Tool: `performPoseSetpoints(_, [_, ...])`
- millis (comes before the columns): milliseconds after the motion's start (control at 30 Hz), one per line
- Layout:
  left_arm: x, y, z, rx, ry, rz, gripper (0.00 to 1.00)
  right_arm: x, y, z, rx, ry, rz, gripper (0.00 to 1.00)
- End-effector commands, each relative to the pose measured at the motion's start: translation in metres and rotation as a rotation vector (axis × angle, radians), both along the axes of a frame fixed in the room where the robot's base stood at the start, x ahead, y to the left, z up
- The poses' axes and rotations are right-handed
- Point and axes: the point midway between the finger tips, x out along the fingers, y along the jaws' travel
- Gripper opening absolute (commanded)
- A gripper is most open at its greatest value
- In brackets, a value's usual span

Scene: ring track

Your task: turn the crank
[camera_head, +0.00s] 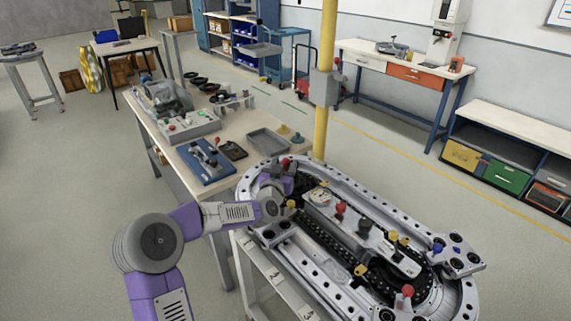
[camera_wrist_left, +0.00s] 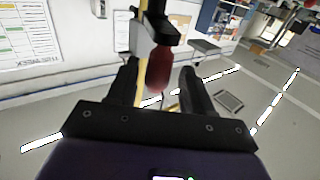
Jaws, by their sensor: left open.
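The crank appears to be the red handle on a black arm. In the left wrist view the red handle (camera_wrist_left: 158,75) sits between my left fingertips, with the black arm (camera_wrist_left: 155,18) above it. The left gripper is open, with a finger on either side of the handle. I cannot tell whether either finger touches it. My arm and gripper partly hide that end of the track. My right gripper is not in view.
The track carries several red, yellow and blue knobs and a central plate (camera_head: 365,235). A yellow pole (camera_head: 328,40) with a grey box (camera_head: 322,88) stands behind it. A wooden bench (camera_head: 188,150) with tools and a grey tray (camera_head: 268,141) is to the left.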

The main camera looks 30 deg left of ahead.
Motion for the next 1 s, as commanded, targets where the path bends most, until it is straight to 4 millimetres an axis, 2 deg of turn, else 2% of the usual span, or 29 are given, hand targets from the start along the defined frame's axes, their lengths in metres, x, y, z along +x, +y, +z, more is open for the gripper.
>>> performPoseSetpoints(200, [-0.032,-0.008,0.001,0.004,0.003,-0.001,0.51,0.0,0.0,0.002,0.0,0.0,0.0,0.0])
performPoseSetpoints(400, [-0.054,-0.013,0.0,0.001,0.003,-0.001,0.51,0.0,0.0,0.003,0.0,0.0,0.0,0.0])
performPoseSetpoints(767, [-0.06,-0.015,-0.001,-0.001,0.002,-0.001,0.51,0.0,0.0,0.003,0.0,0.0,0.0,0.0])
performPoseSetpoints(800, [-0.06,-0.015,-0.001,-0.001,0.002,-0.001,0.49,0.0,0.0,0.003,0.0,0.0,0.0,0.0])
performPoseSetpoints(867, [-0.06,-0.015,-0.001,-0.001,0.002,-0.001,0.4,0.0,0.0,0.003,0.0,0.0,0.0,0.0])
performPoseSetpoints(1000, [-0.06,-0.015,-0.001,-0.001,0.002,-0.001,0.18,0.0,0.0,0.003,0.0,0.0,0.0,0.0])
